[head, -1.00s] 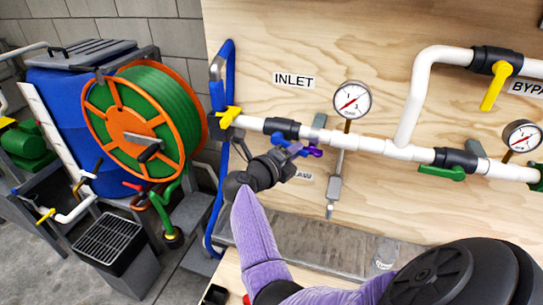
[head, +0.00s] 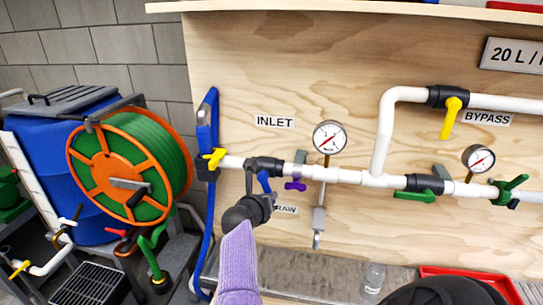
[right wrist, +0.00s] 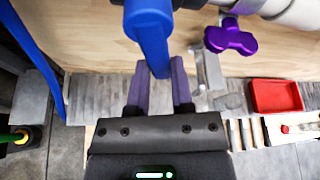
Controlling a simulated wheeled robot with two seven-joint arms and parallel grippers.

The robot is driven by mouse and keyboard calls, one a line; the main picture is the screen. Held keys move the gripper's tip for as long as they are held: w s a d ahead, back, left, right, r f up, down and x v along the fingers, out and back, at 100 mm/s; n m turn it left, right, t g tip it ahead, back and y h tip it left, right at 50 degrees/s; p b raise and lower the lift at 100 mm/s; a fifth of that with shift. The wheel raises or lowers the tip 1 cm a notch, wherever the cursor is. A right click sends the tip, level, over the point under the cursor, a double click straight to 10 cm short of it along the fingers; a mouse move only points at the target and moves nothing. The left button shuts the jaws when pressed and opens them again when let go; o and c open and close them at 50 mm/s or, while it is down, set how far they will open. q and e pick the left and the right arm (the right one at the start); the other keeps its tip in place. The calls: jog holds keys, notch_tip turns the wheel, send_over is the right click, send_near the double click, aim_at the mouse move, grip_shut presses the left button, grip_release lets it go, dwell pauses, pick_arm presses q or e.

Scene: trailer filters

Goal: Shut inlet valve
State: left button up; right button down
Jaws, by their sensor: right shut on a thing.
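The inlet valve (head: 264,164) is a black body on the white pipe, under the INLET label and left of a gauge. Its blue lever (head: 264,182) points down, roughly across the pipe. My right gripper (head: 268,199) reaches up from below and is shut on the lever. In the right wrist view the blue lever (right wrist: 149,32) comes down between the two purple fingers of the gripper (right wrist: 159,80). The lever's tip is partly hidden by the gripper in the head view. My left gripper is not in view.
A purple tap handle (head: 295,185) hangs just right of the lever. A yellow valve handle (head: 215,158) and blue hose (head: 208,112) are to the left. A clear jar (head: 373,277) and red tray (head: 470,275) stand lower right. Plywood backs the pipes.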

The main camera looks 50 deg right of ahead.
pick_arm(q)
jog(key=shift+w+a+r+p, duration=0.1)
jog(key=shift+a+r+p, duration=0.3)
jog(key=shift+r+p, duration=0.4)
pick_arm(e)
jog(key=m, duration=0.1)
jog(key=w+m+t+y, duration=0.1)
jog(key=shift+w+a+m, duration=0.2)
jog(key=shift+a+m, duration=0.1)
jog(key=shift+a, duration=0.05)
jog(key=shift+t, duration=0.3)
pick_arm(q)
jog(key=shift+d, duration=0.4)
pick_arm(e)
jog(key=c, duration=0.5)
grip_release()
jog(key=shift+f, duration=0.1)
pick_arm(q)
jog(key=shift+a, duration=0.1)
